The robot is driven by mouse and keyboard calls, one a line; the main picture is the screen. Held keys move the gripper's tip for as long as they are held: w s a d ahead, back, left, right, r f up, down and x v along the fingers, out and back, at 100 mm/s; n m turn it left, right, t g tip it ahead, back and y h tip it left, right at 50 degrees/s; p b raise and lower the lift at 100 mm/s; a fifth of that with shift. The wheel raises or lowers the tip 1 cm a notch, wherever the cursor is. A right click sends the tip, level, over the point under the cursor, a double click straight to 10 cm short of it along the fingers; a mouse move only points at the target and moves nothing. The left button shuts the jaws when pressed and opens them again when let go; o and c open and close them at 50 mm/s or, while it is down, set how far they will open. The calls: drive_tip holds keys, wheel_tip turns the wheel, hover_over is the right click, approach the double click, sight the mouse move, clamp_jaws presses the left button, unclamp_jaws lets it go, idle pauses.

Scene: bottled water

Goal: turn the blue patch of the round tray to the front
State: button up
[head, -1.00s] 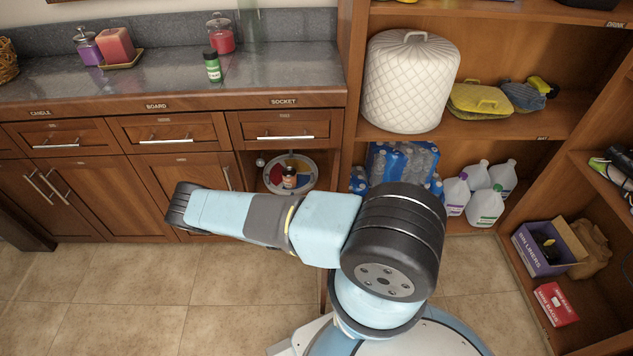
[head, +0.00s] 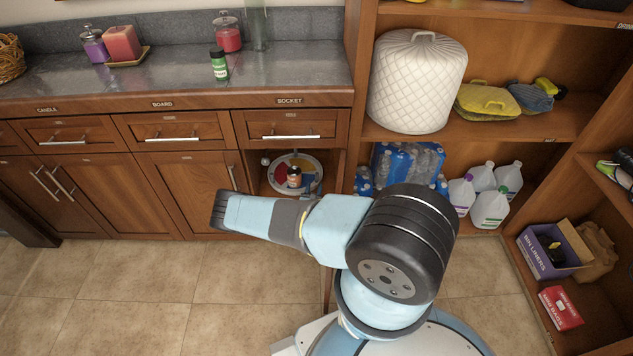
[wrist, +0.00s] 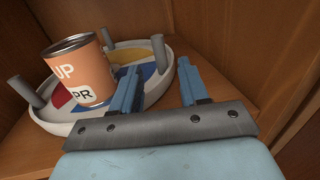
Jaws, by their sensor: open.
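The round tray (head: 318,184) sits in the open cubby under the counter, with red, yellow and blue patches on its top. In the wrist view the tray's pale rim (wrist: 75,122) shows, with upright grey posts (wrist: 20,89) along it. An orange can (wrist: 83,72) stands on the tray and also shows in the head view (head: 294,176). Part of the blue patch (wrist: 150,70) shows behind my left finger. My gripper (wrist: 160,86) is open at the tray's right side, with another post (wrist: 158,50) beyond the gap between the fingers. Contact cannot be told.
Wooden cubby walls close in on the right and behind in the wrist view. A drawer (head: 290,129) is above the tray. Bottled water packs (head: 405,163) and white jugs (head: 490,208) stand on the shelf to the right. The tiled floor in front is clear.

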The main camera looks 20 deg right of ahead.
sight(317, 178)
drive_tip(key=shift+x, duration=2.5)
clamp_jaws()
